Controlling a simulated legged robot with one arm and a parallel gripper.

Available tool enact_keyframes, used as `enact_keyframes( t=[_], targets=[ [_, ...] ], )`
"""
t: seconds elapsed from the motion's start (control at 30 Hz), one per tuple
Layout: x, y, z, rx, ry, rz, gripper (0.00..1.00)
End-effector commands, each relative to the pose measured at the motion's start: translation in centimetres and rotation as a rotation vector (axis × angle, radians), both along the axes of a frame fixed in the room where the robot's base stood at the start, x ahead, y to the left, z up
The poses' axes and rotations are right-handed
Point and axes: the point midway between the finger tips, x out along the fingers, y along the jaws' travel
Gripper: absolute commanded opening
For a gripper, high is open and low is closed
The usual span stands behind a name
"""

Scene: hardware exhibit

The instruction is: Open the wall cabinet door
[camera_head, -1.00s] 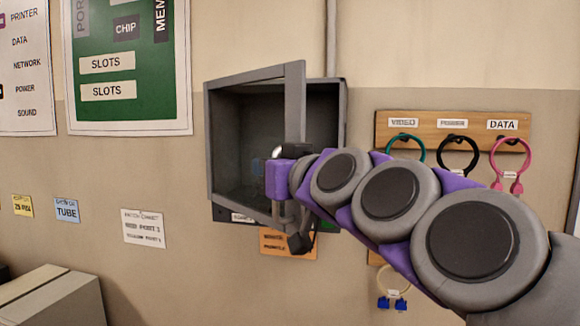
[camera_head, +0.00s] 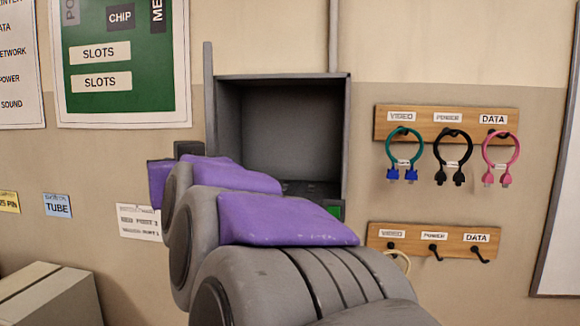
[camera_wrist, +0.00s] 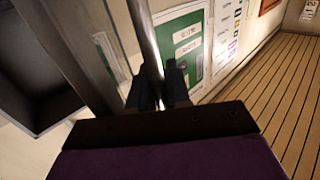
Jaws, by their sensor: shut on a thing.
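The grey wall cabinet (camera_head: 347,140) stands open, its dark inside bare to view. Its door (camera_head: 208,100) shows nearly edge-on at the cabinet's left side, swung out from the wall. In the wrist view, the door frame (camera_wrist: 72,55) runs slanting beside a round metal handle bar (camera_wrist: 147,38). My gripper (camera_wrist: 160,86) is shut on this handle, with a dark finger on each side of it. In the head view my arm hides the lower door and most of the gripper. The cabinet's inside (camera_wrist: 30,75) also shows at the left of the wrist view.
Two wooden racks, an upper one (camera_head: 385,124) with coloured cables and a lower one (camera_head: 410,230) with hooks, hang right of the cabinet. A green poster (camera_head: 85,110) hangs left. A grey box (camera_head: 40,290) stands low at left.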

Motion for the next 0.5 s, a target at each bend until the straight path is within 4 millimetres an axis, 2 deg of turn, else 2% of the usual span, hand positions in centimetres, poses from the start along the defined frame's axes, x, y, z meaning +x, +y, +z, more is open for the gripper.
enact_keyframes(
  t=[0.5],
  targets=[
    [-0.9, 2.3, 0.0, 0.001, -0.001, 0.018, 0.00]
  ],
)
